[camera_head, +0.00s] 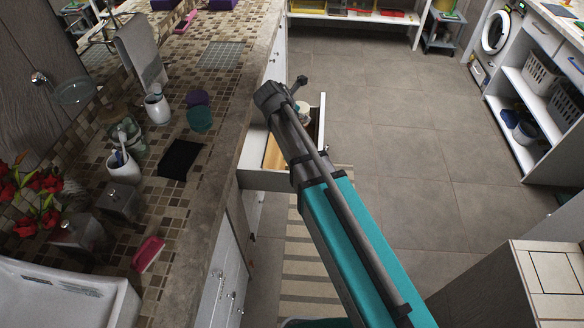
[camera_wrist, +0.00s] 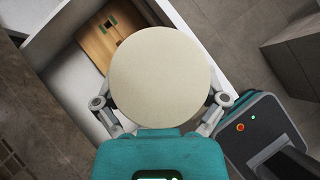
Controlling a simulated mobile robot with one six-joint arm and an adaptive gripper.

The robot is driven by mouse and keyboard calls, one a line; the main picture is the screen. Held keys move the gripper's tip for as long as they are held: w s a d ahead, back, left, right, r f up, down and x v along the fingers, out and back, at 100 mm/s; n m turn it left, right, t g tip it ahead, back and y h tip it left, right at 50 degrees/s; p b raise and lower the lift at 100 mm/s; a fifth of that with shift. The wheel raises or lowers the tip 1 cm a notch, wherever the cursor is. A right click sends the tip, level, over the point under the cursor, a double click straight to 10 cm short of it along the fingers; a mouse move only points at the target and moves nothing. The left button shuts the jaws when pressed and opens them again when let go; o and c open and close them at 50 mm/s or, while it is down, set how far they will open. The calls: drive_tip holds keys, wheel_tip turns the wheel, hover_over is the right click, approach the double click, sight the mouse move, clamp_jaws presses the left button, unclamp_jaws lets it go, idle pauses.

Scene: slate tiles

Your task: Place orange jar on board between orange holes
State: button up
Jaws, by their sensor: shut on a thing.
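My gripper (camera_wrist: 162,103) is shut on a round jar, seen from above as a wide cream disc (camera_wrist: 160,75) between the two fingers in the wrist view. No orange shows on it, and its sides are hidden below the disc. In the head view a small pale part of it (camera_head: 303,113) shows beside my arm, over an open drawer.
The white open drawer (camera_head: 262,180) juts from the counter cabinet (camera_head: 226,262). Its wall (camera_wrist: 48,33) is close to the jar in the wrist view. The tiled counter (camera_head: 205,85) holds cups, flowers and a pink dish (camera_head: 148,253).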

drive_tip(key=w+a+f+b, duration=0.1)
drive_tip(key=w+f+b, duration=0.1)
drive_tip(key=f+b, duration=0.4)
drive_tip(key=w+a+f+b, duration=0.2)
drive_tip(key=w+f+b, duration=0.1)
drive_tip(key=f+b, duration=0.4)
drive_tip(key=shift+a+f, duration=0.25)
drive_tip(key=shift+f, duration=0.6)
drive_tip(key=shift+b, duration=0.3)
wheel_tip(320, 180, down, 6)
drive_tip(key=b, duration=0.6)
drive_tip(key=shift+f, duration=0.15)
drive_tip(key=shift+f+b, duration=1.85)
drive_tip(key=shift+b, duration=0.1)
drive_tip(key=shift+f, duration=0.2)
drive_tip(key=o, duration=0.9)
drive_tip(key=shift+r, duration=0.2)
